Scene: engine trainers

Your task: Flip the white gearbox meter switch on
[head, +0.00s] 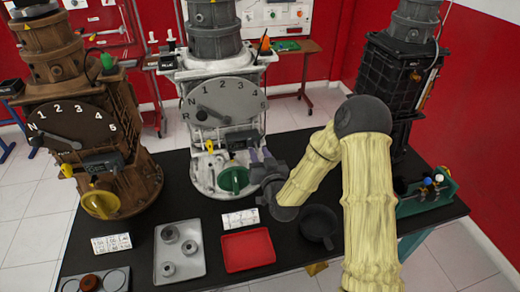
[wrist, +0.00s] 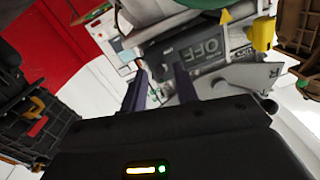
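The white gearbox (head: 190,160) stands upright mid-table, with a grey gear dial (head: 225,100) on its front. Below the dial is its dark meter (head: 241,139). In the wrist view the meter (wrist: 185,50) shows "OFF", tilted in the picture. A switch lever cannot be clearly made out. My gripper (head: 258,158) is at the lower right of the white gearbox, close to the meter. In the wrist view my gripper (wrist: 160,85) is open, its two dark fingers apart and pointing at the meter, nothing visibly held between them. Contact cannot be told.
A brown gearbox (head: 130,165) stands left and a black one (head: 385,85) right. A green disc (head: 233,180) and yellow knob (head: 210,146) are on the white gearbox. A grey tray (head: 180,275), red tray (head: 247,250) and black pan (head: 318,222) lie in front.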

